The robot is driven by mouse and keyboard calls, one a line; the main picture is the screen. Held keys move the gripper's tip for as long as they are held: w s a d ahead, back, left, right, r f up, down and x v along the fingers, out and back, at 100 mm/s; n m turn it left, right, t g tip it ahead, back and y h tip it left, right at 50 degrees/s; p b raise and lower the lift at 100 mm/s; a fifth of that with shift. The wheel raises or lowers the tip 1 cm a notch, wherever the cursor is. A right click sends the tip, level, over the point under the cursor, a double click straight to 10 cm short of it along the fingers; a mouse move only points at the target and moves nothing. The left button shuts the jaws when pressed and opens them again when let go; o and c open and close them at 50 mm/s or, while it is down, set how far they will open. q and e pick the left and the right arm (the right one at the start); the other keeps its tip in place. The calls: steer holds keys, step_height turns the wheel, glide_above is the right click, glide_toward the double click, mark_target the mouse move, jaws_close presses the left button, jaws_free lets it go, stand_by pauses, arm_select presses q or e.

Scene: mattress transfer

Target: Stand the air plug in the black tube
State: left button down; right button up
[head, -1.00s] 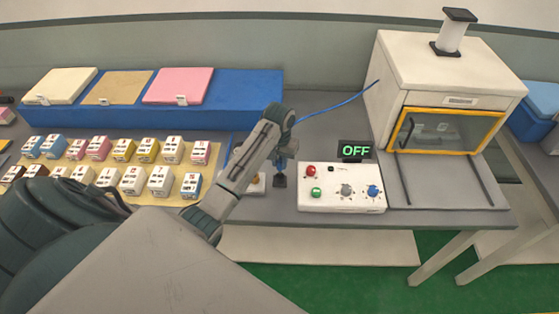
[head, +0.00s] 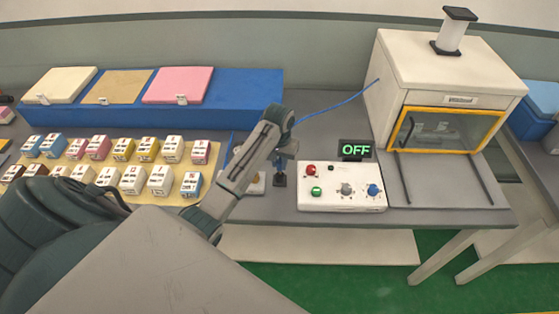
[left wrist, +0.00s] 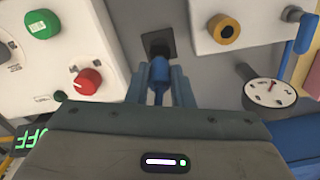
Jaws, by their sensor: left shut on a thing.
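My left gripper (head: 284,158) is over the table just left of the control box. In the left wrist view its two fingers (left wrist: 160,84) are shut on the blue air plug (left wrist: 158,69). The plug points at the black tube (left wrist: 158,42), which has a square dark base. In the head view the black tube (head: 280,181) stands right under the fingertips. I cannot tell whether the plug's tip is inside the tube or just above it. My right gripper is not in view.
The white control box (head: 318,202) with coloured knobs stands close on the right, with an OFF sign (head: 356,150). A white block with a yellow port (left wrist: 224,29) and a round gauge (left wrist: 270,92) are close on the other side. A white press machine (head: 430,70) stands further right.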

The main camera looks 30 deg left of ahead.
mark_target(280, 170)
arm_select(q)
steer(key=shift+f, duration=0.65)
steer(key=shift+f+b, duration=0.3)
steer(key=shift+f, duration=0.75)
steer(key=c, duration=1.2)
jaws_free()
steer(key=shift+r+b, duration=0.3)
steer(key=shift+r, duration=0.25)
step_height(280, 170, up, 7)
steer(key=shift+f+b, duration=0.1)
steer(key=shift+b, duration=1.1)
steer(key=shift+s+r+p, duration=0.1)
steer(key=shift+r+p, duration=0.8)
steer(key=shift+r, duration=0.05)
steer(key=shift+r+p, duration=0.55)
steer(key=shift+r, duration=0.05)
